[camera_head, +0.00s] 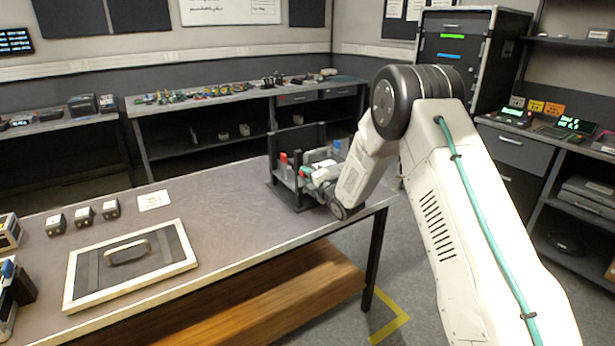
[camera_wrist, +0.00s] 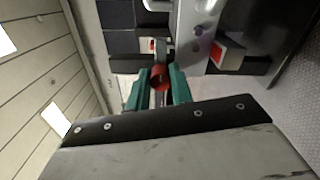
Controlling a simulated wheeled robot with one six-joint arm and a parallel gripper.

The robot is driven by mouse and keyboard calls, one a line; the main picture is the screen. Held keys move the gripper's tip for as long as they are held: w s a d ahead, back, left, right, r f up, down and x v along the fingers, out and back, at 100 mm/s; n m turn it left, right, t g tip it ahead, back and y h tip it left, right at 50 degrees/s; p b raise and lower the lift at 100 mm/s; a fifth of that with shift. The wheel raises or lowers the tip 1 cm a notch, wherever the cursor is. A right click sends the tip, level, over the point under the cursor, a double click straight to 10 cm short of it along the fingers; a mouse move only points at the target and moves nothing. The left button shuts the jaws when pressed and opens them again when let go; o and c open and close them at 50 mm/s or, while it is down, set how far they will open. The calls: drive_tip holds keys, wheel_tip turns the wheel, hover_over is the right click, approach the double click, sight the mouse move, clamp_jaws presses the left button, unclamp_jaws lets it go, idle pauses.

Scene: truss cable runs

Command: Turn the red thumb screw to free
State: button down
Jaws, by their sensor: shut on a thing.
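The red thumb screw (camera_wrist: 160,77) sits between the two green-tipped fingers of my gripper (camera_wrist: 159,88) in the wrist view. My gripper is shut on it. In the head view my arm reaches down to a dark fixture (camera_head: 296,140) at the right end of the bench, and my gripper (camera_head: 312,176) is by its front. Part of the screw is hidden by the fingers, and its turn position cannot be told.
The grey bench (camera_head: 225,208) carries a framed panel with a handle (camera_head: 130,262), several small dark cubes (camera_head: 84,216) and a white card (camera_head: 154,200). The fixture's upright plates stand close around my gripper. The bench middle is clear.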

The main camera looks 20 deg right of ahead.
drive_tip(key=shift+f, duration=0.1)
drive_tip(key=c, duration=1.2)
unclamp_jaws()
drive_tip(key=shift+c, duration=0.2)
drive_tip(key=v, duration=0.7)
drive_tip(key=shift+s, duration=0.4)
